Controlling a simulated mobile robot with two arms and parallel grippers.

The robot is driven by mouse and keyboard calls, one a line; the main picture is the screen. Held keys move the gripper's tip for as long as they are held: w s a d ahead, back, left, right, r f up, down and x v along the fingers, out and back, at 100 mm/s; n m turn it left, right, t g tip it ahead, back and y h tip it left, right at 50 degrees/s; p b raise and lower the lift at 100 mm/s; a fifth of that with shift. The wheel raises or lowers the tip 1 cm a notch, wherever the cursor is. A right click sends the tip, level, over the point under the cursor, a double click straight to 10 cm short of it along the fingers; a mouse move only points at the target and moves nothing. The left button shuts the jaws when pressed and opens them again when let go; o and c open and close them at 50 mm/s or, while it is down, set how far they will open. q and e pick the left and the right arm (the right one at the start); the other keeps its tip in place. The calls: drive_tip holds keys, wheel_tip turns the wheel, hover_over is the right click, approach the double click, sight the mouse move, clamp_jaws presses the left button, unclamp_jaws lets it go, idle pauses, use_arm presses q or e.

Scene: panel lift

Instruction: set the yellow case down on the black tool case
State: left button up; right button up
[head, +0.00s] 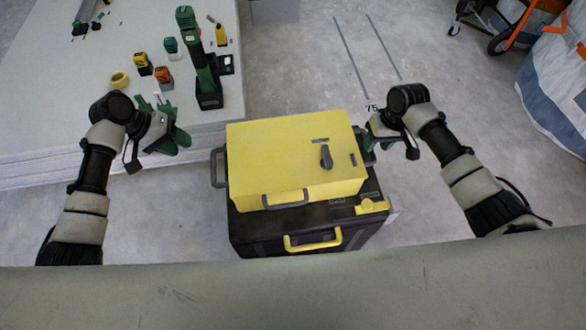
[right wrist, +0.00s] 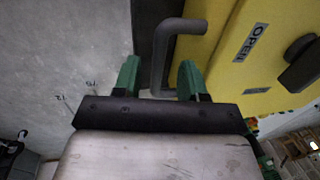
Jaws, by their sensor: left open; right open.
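The yellow case (head: 290,150) rests on top of the black tool case (head: 300,232), which stands on the floor and has a yellow front handle. The yellow case has grey handles on its left side (head: 218,168), front and right side. My left gripper (head: 172,130) is open and empty, to the left of the case and apart from its left handle. My right gripper (head: 374,137) is open at the case's right side. In the right wrist view the grey right handle (right wrist: 160,62) lies between its open green fingers (right wrist: 158,80).
A white table or stack of panels (head: 60,130) at the upper left carries a green drill (head: 200,70), a tape roll (head: 120,80) and several small items. A white and blue bag (head: 555,85) and an orange-framed cart (head: 510,30) stand at the upper right. The floor beside the cases is clear.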

wheel_tip(320, 180, up, 8)
drive_tip(key=d, duration=0.1)
drive_tip(key=shift+d+f, duration=0.2)
drive_tip(key=shift+w+a+f, duration=0.1)
idle(0.4)
